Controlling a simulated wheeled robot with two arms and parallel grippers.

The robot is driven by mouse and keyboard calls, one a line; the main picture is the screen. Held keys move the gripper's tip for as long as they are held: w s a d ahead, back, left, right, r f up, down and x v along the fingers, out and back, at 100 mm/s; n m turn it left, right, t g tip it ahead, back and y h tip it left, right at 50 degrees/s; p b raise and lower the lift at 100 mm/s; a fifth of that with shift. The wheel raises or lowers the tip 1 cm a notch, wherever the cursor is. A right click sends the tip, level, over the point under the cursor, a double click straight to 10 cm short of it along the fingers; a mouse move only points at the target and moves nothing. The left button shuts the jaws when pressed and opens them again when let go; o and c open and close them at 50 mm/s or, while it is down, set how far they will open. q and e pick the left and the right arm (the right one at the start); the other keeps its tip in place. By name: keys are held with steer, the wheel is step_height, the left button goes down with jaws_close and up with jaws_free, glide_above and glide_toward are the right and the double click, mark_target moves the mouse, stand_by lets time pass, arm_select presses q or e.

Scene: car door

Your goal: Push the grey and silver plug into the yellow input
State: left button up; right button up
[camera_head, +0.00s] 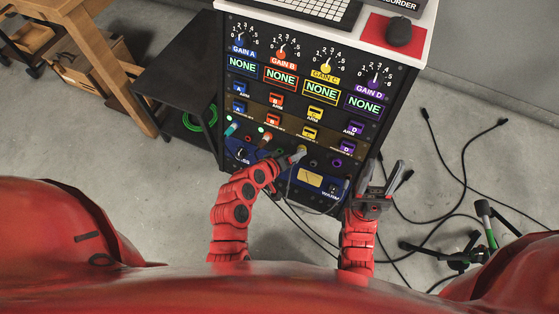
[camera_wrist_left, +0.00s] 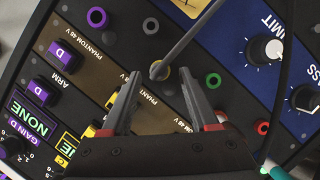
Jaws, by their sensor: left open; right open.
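The grey and silver plug (camera_head: 296,155) stands at the yellow input (camera_head: 303,149) low on the panel. In the left wrist view the plug's grey shaft (camera_wrist_left: 186,40) slants down to the yellow input (camera_wrist_left: 158,71), its end inside or against the yellow ring; how deep it sits I cannot tell. My left gripper (camera_head: 284,163) is at the panel beside the plug. In its wrist view the left gripper (camera_wrist_left: 160,92) is open, fingers apart below the input, with nothing between their tips. My right gripper (camera_head: 384,170) is open and empty, right of the panel's lower edge.
A cyan plug (camera_head: 231,129) and an orange plug (camera_head: 265,134) show left on the panel. Black cables (camera_head: 463,160) lie on the floor at right. A dark side table (camera_head: 176,80) stands left.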

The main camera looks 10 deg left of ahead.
arm_select(q)
steer(key=p+v, duration=0.2)
steer(key=v, duration=1.4)
steer(key=shift+s+r, duration=0.2)
steer(key=shift+r, duration=0.05)
steer(key=shift+w+a, duration=0.1)
steer(key=shift+a, duration=0.1)
